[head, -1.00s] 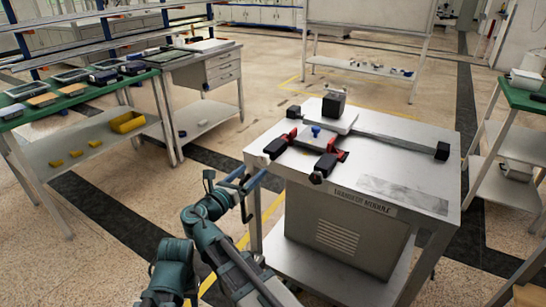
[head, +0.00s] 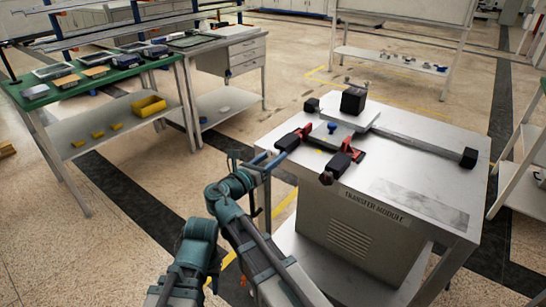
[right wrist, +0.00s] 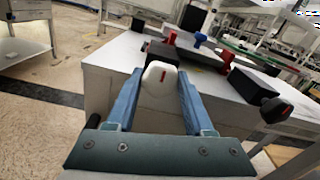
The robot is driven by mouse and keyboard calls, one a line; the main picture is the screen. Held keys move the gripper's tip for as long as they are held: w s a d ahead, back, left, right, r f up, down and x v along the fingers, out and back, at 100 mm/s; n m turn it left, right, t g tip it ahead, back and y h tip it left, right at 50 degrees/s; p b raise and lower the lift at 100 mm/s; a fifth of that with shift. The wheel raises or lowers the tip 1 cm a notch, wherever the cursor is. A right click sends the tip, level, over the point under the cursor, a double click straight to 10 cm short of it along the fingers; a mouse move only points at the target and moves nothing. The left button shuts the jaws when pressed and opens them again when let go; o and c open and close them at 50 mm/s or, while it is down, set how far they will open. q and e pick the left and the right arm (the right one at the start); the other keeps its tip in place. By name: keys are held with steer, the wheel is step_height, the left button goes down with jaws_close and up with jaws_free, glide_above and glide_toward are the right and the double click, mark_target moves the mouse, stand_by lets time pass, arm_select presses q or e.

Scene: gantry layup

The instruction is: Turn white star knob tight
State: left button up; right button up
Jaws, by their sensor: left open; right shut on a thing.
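The white star knob (right wrist: 160,86), with a red mark on its face, sits between the two blue fingers of my right gripper (right wrist: 161,76) in the right wrist view. The fingers are shut on its sides. It is at the near end of a black block with a red clamp part. In the head view my right gripper (head: 272,158) is at the left front edge of the transfer module table (head: 400,165), beside the black block (head: 288,141). The knob cannot be made out there. I cannot make out my left gripper in either view.
A blue knob (head: 332,127) stands behind the clamps. A second black block with a red part (head: 340,163) lies to the right. A black cube (head: 353,100) is on a plate at the back. A green-topped bench (head: 38,92) stands at the left.

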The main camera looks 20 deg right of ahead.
jaws_close()
